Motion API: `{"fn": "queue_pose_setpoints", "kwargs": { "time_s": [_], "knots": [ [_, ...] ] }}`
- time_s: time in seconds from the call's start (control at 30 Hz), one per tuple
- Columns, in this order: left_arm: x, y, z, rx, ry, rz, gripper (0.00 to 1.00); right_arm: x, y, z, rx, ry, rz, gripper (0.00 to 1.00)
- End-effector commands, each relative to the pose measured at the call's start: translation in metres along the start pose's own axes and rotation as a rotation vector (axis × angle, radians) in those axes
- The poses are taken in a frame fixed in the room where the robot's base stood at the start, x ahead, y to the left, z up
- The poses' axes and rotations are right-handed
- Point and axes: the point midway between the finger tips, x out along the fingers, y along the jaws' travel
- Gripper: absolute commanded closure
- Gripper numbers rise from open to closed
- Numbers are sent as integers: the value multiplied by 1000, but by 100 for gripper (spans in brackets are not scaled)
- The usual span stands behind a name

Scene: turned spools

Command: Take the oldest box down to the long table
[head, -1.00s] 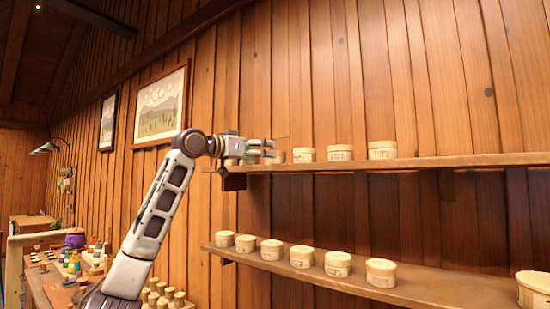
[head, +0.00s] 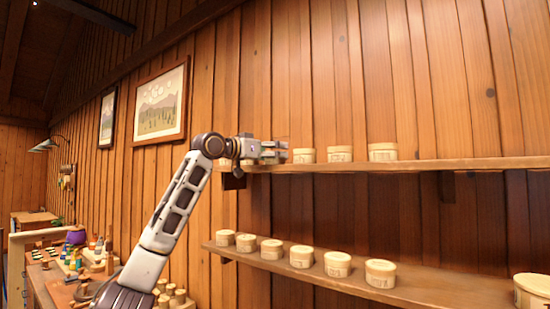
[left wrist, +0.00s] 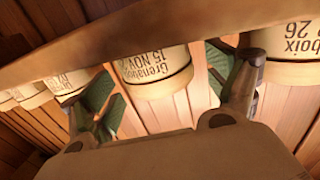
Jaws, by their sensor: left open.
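My left gripper (head: 274,152) is open at the left end of the upper shelf (head: 440,163), hiding boxes behind it. Round, pale labelled boxes stand on this shelf, including a left one (head: 304,155), a middle one (head: 340,153) and a right one (head: 382,151). In the left wrist view, a box reading roughly "Grenadil… 15 NOV 2…" (left wrist: 155,66) shows between the green-padded fingers (left wrist: 168,85), its label partly cut off by a brown band. I cannot tell whether the fingers touch it. A box ending "…boix … 26" (left wrist: 290,45) is at right. My right gripper is not in view.
The lower shelf (head: 430,290) holds several similar boxes. At the lower left, a cluttered table (head: 50,285) bears coloured bottles, a purple pot (head: 76,237) and turned pieces. The plank wall is close behind the shelves. Framed pictures (head: 160,103) hang at left.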

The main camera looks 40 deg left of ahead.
Motion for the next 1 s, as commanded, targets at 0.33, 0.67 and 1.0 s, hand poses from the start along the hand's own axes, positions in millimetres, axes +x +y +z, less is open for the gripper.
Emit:
{"fn": "queue_pose_setpoints", "kwargs": {
  "time_s": [0.33,0.67,1.0],
  "knots": [
    [19,0,0,1,0,0,12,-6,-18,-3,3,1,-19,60],
    [19,0,0,1,0,0,12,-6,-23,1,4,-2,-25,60],
    [19,0,0,1,0,0,51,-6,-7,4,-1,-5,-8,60]
  ]
}}
